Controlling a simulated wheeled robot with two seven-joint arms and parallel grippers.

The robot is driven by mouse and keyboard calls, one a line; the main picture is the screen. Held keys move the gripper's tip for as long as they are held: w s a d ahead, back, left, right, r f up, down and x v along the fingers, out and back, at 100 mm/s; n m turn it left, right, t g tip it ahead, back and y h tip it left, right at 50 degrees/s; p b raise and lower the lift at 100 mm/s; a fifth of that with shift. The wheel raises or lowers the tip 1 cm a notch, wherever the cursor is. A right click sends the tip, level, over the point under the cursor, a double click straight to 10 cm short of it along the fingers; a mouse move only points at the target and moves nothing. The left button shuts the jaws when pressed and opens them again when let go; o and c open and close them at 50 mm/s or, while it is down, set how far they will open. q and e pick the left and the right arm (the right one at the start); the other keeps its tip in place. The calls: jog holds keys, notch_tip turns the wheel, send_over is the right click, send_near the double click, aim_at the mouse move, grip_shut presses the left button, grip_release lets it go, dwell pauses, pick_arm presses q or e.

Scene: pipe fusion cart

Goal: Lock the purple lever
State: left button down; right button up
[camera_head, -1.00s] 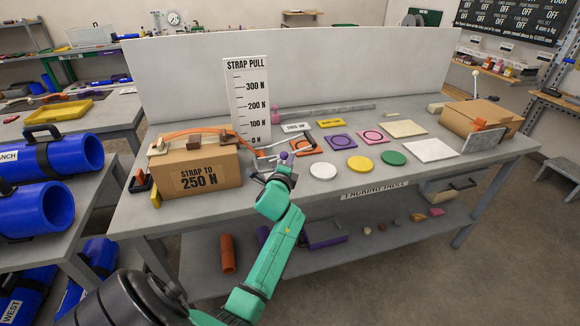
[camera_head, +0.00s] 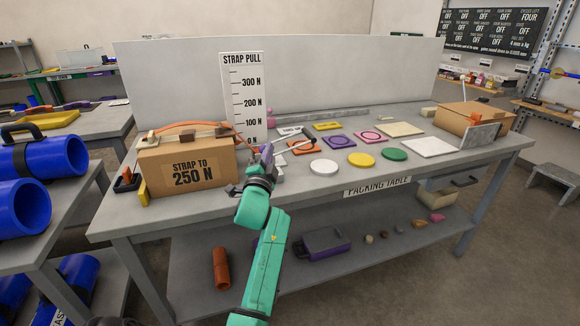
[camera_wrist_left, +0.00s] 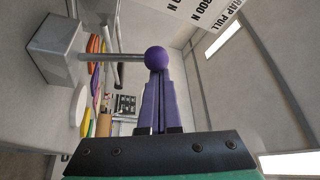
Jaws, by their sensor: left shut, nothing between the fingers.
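The purple lever has a round purple knob (camera_wrist_left: 157,57) on a thin grey rod (camera_wrist_left: 112,57). The rod comes from a grey metal block (camera_wrist_left: 55,42) at the left of the left wrist view. My left gripper (camera_wrist_left: 157,75) has its purple fingers shut and empty, with their tips at the knob. The knob partly overlaps the tips, and I cannot tell whether they touch. In the head view my left gripper (camera_head: 265,158) is beside the strapped box on the packing table, and it hides much of the lever there. My right gripper is not in view.
The strapped cardboard box (camera_head: 188,168) stands left of my gripper. The strap pull board (camera_head: 242,95) stands behind it. Coloured discs, including a white one (camera_head: 324,167), lie to the right on the packing table (camera_head: 300,188). Another cardboard box (camera_head: 470,115) is at the far right.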

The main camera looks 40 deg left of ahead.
pick_arm(q)
jog(key=shift+s+a+f+n+y+b, duration=0.1)
jog(key=shift+s+a+n+y+b, duration=0.1)
jog(key=shift+s+n+y+b, duration=0.25)
jog(key=shift+s+a+f+n+y+b, duration=0.15)
jog(key=shift+n+y+b, duration=0.1)
jog(key=shift+n+b, duration=0.4)
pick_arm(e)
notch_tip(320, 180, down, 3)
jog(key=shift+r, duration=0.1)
pick_arm(q)
jog(key=shift+r, duration=0.1)
